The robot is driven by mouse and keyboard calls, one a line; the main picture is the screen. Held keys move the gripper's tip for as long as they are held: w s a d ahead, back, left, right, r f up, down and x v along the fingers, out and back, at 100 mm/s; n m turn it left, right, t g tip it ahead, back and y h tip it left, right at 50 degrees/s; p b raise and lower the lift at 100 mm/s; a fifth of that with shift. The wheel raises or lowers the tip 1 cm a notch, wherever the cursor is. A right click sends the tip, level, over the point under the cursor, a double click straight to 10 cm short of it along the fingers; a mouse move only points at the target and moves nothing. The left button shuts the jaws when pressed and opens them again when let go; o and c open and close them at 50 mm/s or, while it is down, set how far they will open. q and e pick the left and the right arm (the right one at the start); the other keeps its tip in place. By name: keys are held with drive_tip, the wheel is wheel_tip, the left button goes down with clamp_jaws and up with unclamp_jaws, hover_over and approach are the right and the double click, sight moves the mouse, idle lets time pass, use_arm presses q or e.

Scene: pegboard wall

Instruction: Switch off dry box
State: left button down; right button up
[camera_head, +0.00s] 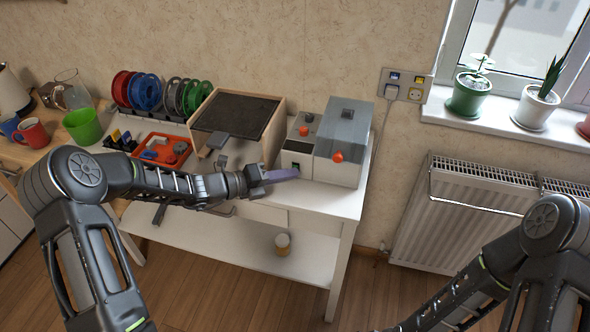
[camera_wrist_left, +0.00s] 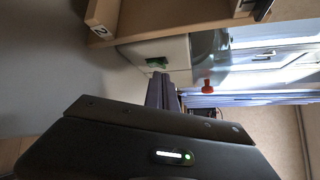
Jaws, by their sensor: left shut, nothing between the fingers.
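The dry box (camera_head: 345,150) is a white and grey box at the right end of the white table, with an orange-red knob on its front. A lower white section on its left carries a red knob on top and a small green switch (camera_head: 295,167) on its front face. My left gripper (camera_head: 284,175) is shut and empty, its fingertips just in front of and slightly below the switch. In the left wrist view the green switch (camera_wrist_left: 157,63) shows just beyond the fingers (camera_wrist_left: 162,93); I cannot tell whether they touch. My right gripper is out of view.
An open-topped wooden box (camera_head: 240,118) with a dark panel stands left of the dry box. Filament spools (camera_head: 150,92) and a red tray (camera_head: 163,151) are farther left. A radiator (camera_head: 470,210) is at the right.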

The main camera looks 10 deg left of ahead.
use_arm(q)
drive_tip(key=shift+s, duration=0.1)
drive_tip(key=s+p, duration=0.1)
drive_tip(key=s+r+p, duration=0.1)
drive_tip(key=shift+s+a+r, duration=0.15)
drive_tip(key=shift+s+r, duration=0.15)
drive_tip(key=shift+s, duration=0.05)
drive_tip(key=shift+s+r+p, duration=0.25)
drive_tip(key=shift+s+p, duration=0.45)
drive_tip(key=shift+s, duration=0.2)
